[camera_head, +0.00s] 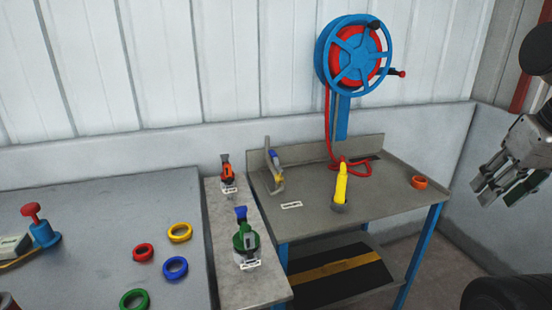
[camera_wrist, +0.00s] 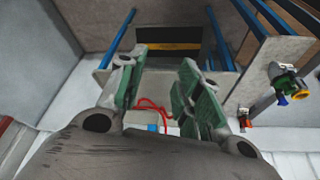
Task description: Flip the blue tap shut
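A blue tap handle (camera_head: 241,213) stands up from a green valve body (camera_head: 246,239) on the narrow grey bench. In the wrist view the blue handle (camera_wrist: 282,99) and green body (camera_wrist: 289,82) show at the right edge, with a bit of yellow. The handle's exact angle is hard to tell. My gripper (camera_head: 487,190) is at the far right of the head view, well away from the tap. In the wrist view its green-padded fingers (camera_wrist: 165,60) are apart with nothing between them.
An orange valve (camera_head: 227,177) stands behind the tap. The workbench (camera_head: 395,200) bears a yellow bottle-like thing (camera_head: 341,184), an orange ring (camera_head: 419,182) and a red hose (camera_head: 332,130) from a blue reel (camera_head: 354,55). Coloured rings lie on the left table (camera_head: 90,215).

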